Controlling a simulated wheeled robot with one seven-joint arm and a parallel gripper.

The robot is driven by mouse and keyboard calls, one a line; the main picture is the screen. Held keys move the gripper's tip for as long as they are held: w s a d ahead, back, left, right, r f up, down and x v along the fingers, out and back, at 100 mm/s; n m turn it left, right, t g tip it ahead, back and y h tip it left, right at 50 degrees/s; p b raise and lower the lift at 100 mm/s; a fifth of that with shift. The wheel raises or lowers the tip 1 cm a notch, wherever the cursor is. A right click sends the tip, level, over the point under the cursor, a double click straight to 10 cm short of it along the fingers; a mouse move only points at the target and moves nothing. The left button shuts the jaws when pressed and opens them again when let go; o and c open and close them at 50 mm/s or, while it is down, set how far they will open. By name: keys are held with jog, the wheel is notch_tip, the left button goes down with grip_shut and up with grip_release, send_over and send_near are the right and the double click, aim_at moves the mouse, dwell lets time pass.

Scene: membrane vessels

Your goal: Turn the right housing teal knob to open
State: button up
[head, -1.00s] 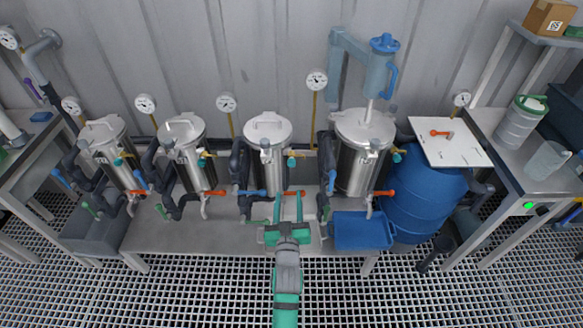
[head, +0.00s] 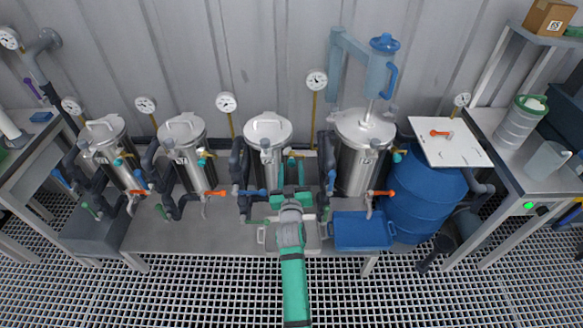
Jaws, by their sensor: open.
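Several steel vessels stand in a row on the bench. The rightmost vessel (head: 357,178) has a small teal knob (head: 397,156) on the right of its upper body. The vessel left of it (head: 267,134) has a teal knob (head: 290,162) on a brass fitting at its right side. My gripper (head: 291,174) is open and empty in front of that vessel's right side, its two green fingers pointing at the wall, just below this knob. From above I cannot tell whether the fingers touch the knob. The gripper hides the orange handle low on this vessel.
Dark pipes and a light blue handle (head: 331,180) stand between the two vessels. A blue tray (head: 360,231) lies at the bench's front, right of my arm. A blue barrel (head: 425,205) stands at the right. The floor grating in front is free.

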jog(key=shift+w, duration=0.65)
jog(key=shift+c, duration=0.4)
grip_shut()
jog(key=c, duration=1)
grip_release()
